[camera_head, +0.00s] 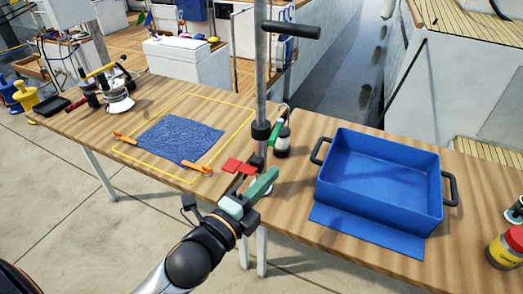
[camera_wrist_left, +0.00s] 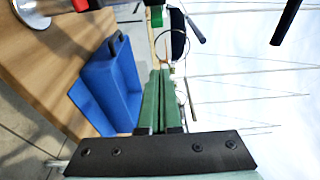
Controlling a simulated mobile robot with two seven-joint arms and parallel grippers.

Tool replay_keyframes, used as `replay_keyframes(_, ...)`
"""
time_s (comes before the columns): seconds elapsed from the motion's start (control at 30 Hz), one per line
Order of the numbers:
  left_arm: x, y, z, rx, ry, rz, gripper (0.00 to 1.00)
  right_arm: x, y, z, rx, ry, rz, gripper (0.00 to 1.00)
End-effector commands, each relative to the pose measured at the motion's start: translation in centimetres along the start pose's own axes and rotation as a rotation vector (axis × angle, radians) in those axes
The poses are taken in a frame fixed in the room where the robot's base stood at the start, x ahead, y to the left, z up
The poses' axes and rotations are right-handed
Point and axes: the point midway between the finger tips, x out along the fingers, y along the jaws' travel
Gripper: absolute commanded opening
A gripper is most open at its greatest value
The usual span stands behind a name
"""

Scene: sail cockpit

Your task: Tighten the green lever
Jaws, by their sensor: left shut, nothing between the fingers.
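The green lever (camera_head: 274,135) is a small green bar at the upright metal pole (camera_head: 261,70), just above the table and beside a black-and-white cylinder. A green piece (camera_wrist_left: 156,16) near the top of the left wrist view looks like the same lever. My left gripper (camera_head: 274,173) has green fingers and is shut and empty. It is at the table's front edge, nearer to me than the lever and apart from it. The shut fingers (camera_wrist_left: 160,73) also show in the left wrist view. My right gripper is not in view.
A red lever-like piece (camera_head: 232,165) lies just left of my left gripper. A blue tray (camera_head: 437,190) with black handles stands to the right. A blue cloth (camera_head: 178,138) with orange-handled tools lies to the left. A black handle (camera_head: 292,30) sticks out high on the pole.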

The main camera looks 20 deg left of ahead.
Motion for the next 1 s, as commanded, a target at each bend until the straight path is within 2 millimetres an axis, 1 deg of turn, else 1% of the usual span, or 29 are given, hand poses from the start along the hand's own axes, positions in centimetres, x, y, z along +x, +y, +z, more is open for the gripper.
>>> replay_keyframes(0.17,1.8,-0.1,0.0,-0.002,-0.001,-0.001,0.00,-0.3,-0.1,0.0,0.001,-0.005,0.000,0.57)
replay_keyframes(0.63,10.1,-0.1,0.0,-0.006,0.000,0.001,0.00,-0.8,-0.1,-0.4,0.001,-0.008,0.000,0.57)
replay_keyframes(0.7,9.4,0.1,1.4,0.000,-0.003,0.006,0.00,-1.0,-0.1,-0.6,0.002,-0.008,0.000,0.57)
replay_keyframes(0.8,8.9,0.1,2.6,-0.001,-0.001,0.005,0.00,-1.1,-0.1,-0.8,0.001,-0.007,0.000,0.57)
replay_keyframes(1.0,8.5,0.1,3.7,-0.003,0.000,0.003,0.00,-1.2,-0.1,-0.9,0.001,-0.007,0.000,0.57)
